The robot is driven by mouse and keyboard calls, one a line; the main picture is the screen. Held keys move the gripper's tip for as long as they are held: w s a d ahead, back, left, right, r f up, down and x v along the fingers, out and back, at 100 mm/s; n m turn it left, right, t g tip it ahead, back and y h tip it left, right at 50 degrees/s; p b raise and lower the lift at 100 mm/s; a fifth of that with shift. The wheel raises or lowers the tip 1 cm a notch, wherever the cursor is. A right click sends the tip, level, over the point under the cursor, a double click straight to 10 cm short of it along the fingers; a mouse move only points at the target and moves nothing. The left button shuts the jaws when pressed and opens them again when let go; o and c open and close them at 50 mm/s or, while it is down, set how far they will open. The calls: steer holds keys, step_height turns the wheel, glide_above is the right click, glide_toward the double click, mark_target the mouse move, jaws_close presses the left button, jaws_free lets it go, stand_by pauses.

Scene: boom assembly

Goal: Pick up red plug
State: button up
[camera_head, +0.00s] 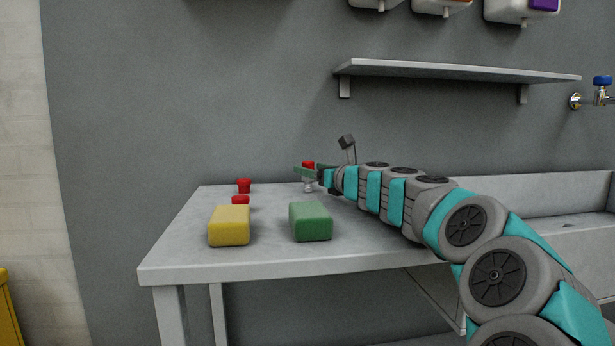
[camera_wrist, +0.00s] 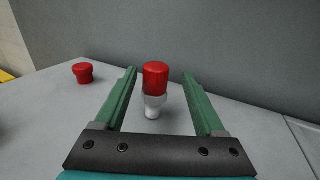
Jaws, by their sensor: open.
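In the wrist view, a red plug (camera_wrist: 156,75) sits upright on top of a small clear or whitish piece (camera_wrist: 154,106) that stands on the table. My gripper (camera_wrist: 161,82) is open, with its two green fingers on either side of the plug and gaps on both sides. In the head view, the gripper (camera_head: 305,172) is at the back of the table, and the red plug (camera_head: 308,164) shows just above the fingers. Another red plug (camera_head: 244,186) stands to the left, also in the wrist view (camera_wrist: 82,73). A third red piece (camera_head: 240,201) is partly hidden behind the yellow block.
A yellow block (camera_head: 229,226) and a green block (camera_head: 310,222) lie near the front of the grey table (camera_head: 180,262). A wall shelf (camera_head: 450,71) hangs above at right, with dispensers over it. A sink (camera_head: 570,222) adjoins the table at right.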

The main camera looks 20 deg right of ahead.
mark_target(301, 189)
steer(key=w, duration=0.2)
steer(key=w+a, duration=0.1)
steer(key=w, duration=0.1)
steer(key=shift+w+a+f, duration=0.1)
steer(key=shift+w+f, duration=0.1)
steer(key=shift+w, duration=0.15)
steer(key=shift+c, duration=0.4)
jaws_close()
